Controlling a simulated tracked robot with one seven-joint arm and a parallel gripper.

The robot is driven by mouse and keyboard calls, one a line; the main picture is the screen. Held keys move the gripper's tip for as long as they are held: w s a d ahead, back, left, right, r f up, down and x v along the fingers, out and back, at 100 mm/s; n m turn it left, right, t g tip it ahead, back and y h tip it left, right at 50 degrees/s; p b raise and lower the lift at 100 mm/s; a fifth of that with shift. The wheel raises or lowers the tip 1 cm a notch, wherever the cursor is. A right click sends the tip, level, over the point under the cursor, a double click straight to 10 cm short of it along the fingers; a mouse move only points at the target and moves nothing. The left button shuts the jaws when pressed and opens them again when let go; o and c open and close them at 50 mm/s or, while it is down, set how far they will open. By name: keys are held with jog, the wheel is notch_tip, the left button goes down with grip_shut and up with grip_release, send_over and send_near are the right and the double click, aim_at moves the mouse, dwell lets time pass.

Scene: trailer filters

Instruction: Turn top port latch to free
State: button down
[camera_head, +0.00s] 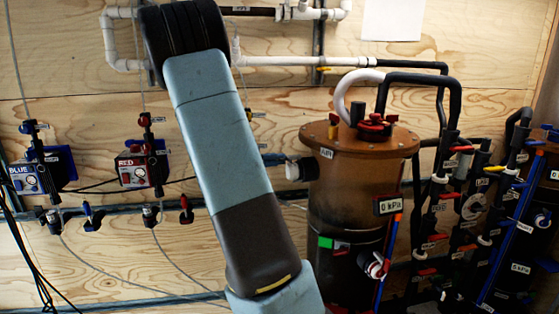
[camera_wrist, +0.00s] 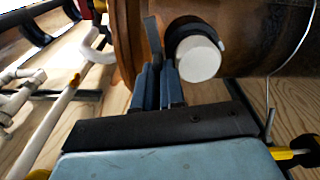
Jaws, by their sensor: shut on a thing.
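The top port (camera_wrist: 198,58) is a round white cap in a black collar on the side of a brown tank (camera_wrist: 255,35). It also shows in the head view (camera_head: 301,170), at the left side of the upright tank. A thin dark grey tab, seemingly the latch (camera_wrist: 153,38), stands beside the collar, on its left in the wrist view. My gripper (camera_wrist: 160,80) has its dark blue fingers close together at the base of this tab and is shut on it. The fingers hide the tab's lower part. The head view does not show my gripper clearly.
My arm crosses the middle of the head view. Black hoses (camera_head: 414,79) and red fittings (camera_head: 374,125) top the tank. Blue (camera_head: 42,170) and red (camera_head: 142,170) valve boxes hang on the plywood wall at left. A valve rack (camera_head: 480,210) crowds the right.

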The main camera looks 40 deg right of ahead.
jog(key=shift+a+f+n, duration=0.1)
jog(key=shift+f+n, duration=0.1)
jog(key=shift+n, duration=0.4)
jog(key=c, duration=1.2)
grip_release()
jog(key=shift+c, duration=0.2)
jog(key=shift+r, duration=0.1)
jog(key=v, duration=1.3)
jog(key=shift+w+a, duration=0.3)
jog(key=shift+w, duration=0.05)
